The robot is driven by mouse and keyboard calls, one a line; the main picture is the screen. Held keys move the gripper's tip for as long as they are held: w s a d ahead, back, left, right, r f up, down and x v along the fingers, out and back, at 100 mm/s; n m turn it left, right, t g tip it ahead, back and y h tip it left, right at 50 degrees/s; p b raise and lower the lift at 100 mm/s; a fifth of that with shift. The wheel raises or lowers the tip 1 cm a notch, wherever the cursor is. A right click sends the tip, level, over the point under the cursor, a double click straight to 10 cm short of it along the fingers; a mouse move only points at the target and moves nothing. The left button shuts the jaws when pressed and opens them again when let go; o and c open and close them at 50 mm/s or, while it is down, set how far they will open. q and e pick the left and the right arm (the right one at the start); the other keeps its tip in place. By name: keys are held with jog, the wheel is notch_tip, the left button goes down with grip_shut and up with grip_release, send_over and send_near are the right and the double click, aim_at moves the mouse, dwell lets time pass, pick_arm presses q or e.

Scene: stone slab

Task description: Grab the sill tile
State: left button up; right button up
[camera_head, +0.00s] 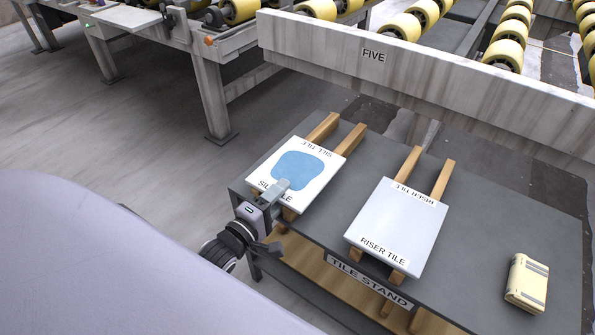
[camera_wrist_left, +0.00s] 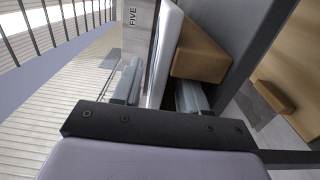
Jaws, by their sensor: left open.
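The sill tile (camera_head: 325,158) is a white slab with a blue patch, lying on two wooden rails at the left of the tile stand (camera_head: 455,235). My left gripper (camera_head: 279,198) is at its near edge, open, with one finger above the tile's face, covering part of the label. The other finger is mostly hidden at the underside. In the left wrist view the tile's white edge (camera_wrist_left: 166,50) lies between the two fingers (camera_wrist_left: 160,82), beside a wooden rail (camera_wrist_left: 207,45). Contact cannot be told. My right gripper is not in view.
The riser tile (camera_head: 398,225) lies on its own wooden rails to the right. A cream case-like object (camera_head: 527,283) sits at the stand's right end. A beam marked FIVE (camera_head: 420,70) and roller conveyors stand behind. Bare stand top separates the tiles.

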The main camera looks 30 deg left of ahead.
aim_at(297, 170)
pick_arm(q)
jog(key=shift+w, duration=1.25)
jog(key=shift+w+d+r+b, duration=0.1)
jog(key=shift+w+b, duration=0.2)
jog(key=shift+w, duration=0.2)
grip_shut()
jog(key=shift+r, duration=0.1)
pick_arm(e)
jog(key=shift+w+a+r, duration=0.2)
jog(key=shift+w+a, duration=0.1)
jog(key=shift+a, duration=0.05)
pick_arm(q)
jog(key=shift+r, duration=0.15)
